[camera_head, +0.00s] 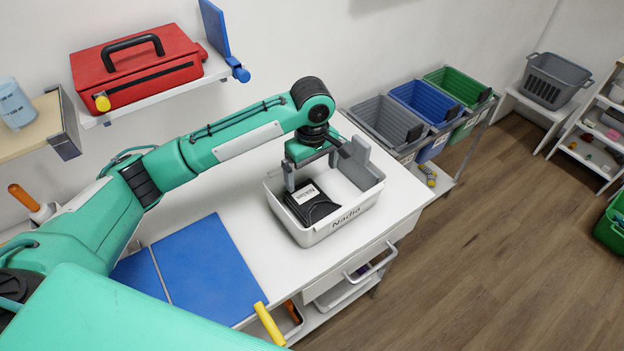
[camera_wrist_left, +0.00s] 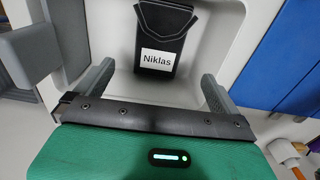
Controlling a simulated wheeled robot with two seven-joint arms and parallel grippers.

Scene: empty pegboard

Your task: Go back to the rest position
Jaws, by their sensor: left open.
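My left gripper (camera_head: 312,170) is over a white bin labelled "Nadia" (camera_head: 343,221) on the white table (camera_head: 260,235). Its two grey fingers are spread apart with nothing between them, as the left wrist view (camera_wrist_left: 158,90) also shows. A black case labelled "Niklas" (camera_head: 311,204) lies inside the bin; in the left wrist view the case (camera_wrist_left: 163,42) is beyond the fingers and apart from them. My left arm reaches across the table from the left. My right gripper is not in view.
A red toolbox (camera_head: 135,72) sits on a wall shelf behind the arm. Blue panels (camera_head: 205,270) lie on the table's near left. Grey, blue (camera_head: 424,102) and green bins stand at the back right. The wooden floor (camera_head: 500,230) at right is clear.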

